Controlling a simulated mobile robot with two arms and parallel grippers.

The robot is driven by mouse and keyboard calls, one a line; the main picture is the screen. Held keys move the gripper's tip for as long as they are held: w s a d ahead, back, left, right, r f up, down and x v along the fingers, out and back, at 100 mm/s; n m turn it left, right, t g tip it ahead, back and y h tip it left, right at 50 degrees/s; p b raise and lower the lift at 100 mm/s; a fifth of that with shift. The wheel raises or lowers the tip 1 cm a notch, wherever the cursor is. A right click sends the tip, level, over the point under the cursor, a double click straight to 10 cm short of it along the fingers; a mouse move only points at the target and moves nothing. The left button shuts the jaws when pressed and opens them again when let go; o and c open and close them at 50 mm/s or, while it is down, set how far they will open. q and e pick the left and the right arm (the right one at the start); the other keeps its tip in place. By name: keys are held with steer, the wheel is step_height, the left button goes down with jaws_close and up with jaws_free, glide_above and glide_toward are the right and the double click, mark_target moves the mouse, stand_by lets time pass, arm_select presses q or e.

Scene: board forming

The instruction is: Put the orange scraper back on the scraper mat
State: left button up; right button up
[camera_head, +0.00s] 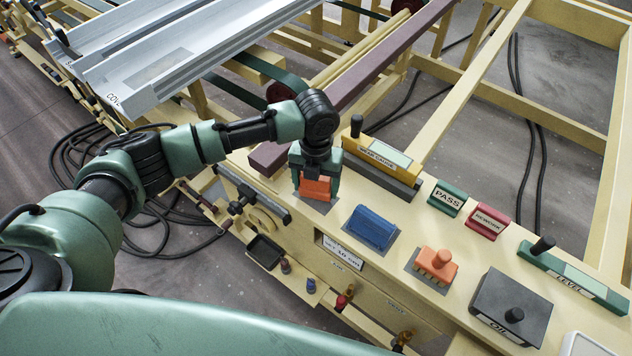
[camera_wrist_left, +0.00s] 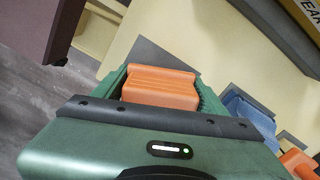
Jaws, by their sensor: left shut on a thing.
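The orange scraper (camera_head: 316,188) is a small block held between the fingers of my left gripper (camera_head: 314,182), which points down at the left end of the cream bench top. In the left wrist view, the orange scraper (camera_wrist_left: 160,88) sits between the green fingers of the left gripper (camera_wrist_left: 160,92). A dark grey mat (camera_head: 325,205) shows around and below the scraper in the head view, and a grey patch (camera_wrist_left: 155,54) shows beyond it in the wrist view. I cannot tell whether the scraper touches the mat. My right gripper is out of view.
A blue block (camera_head: 371,228) and an orange brush-like tool (camera_head: 437,264) sit on grey mats to the right. A yellow wear gauge (camera_head: 383,158) stands just behind. PASS (camera_head: 447,198) and REWORK (camera_head: 489,221) blocks, a dark OIL box (camera_head: 512,305) and a level (camera_head: 572,277) lie further right.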

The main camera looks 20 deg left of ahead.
arm_select(q)
steer(key=shift+f, duration=0.3)
stand_by(0.4)
steer(key=o, duration=1.6)
steer(key=shift+c, duration=0.2)
step_height(320, 180, up, 7)
steer(key=shift+f+b, duration=0.15)
steer(key=shift+b, duration=0.9)
steer(key=shift+r, duration=0.6)
